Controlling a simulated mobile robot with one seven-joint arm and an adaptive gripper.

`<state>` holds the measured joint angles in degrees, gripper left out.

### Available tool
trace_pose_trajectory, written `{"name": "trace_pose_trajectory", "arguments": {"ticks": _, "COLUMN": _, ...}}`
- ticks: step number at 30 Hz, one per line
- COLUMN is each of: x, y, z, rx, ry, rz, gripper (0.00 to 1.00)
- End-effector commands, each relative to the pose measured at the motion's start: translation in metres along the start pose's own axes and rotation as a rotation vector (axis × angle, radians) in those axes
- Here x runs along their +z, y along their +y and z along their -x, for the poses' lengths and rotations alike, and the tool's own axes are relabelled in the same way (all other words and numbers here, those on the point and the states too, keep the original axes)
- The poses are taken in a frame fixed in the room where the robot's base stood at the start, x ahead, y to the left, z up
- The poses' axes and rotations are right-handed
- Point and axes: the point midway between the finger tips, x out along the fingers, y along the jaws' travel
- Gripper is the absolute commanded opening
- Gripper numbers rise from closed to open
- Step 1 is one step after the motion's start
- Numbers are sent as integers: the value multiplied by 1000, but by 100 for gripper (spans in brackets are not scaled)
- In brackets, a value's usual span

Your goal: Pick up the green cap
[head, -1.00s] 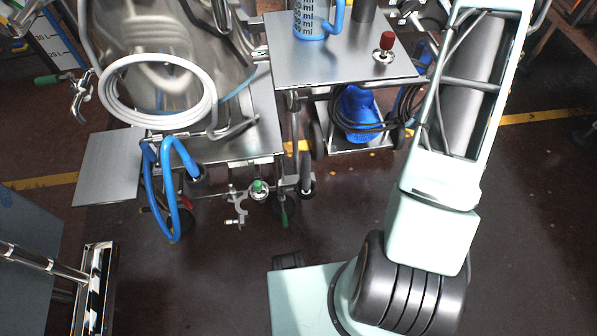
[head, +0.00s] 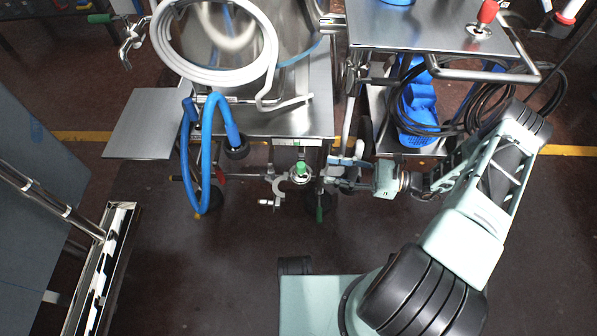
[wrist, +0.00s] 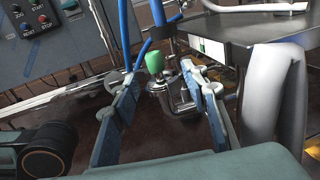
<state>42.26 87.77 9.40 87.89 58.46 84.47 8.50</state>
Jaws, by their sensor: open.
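The green cap (head: 300,168) sits upright on a small metal fitting below the front edge of the steel cart in the head view. In the wrist view, the green cap (wrist: 155,62) stands on its round metal fitting, just beyond the fingertips and between their lines. My gripper (head: 328,172) is to the right of the cap in the head view, with a small gap. In the wrist view, my gripper (wrist: 162,74) is open, with both blue-grey fingers spread and nothing held.
A blue hose (head: 207,150) loops down left of the fitting. The steel cart top (head: 290,122) overhangs behind it. A second steel table (head: 425,28) is at upper right, with a blue object and black cables below. Dark floor in front is mostly clear.

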Motion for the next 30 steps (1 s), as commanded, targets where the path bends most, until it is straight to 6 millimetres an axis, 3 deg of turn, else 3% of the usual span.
{"name": "trace_pose_trajectory", "arguments": {"ticks": 6, "x": 0, "y": 1, "z": -35, "rx": 5, "ry": 1, "rz": -1, "gripper": 41}}
{"name": "trace_pose_trajectory", "arguments": {"ticks": 19, "x": 3, "y": 10, "z": -89, "rx": 6, "ry": 4, "rz": -2, "gripper": 41}}
{"name": "trace_pose_trajectory", "arguments": {"ticks": 30, "x": 4, "y": 9, "z": -98, "rx": 3, "ry": 4, "rz": -1, "gripper": 39}}
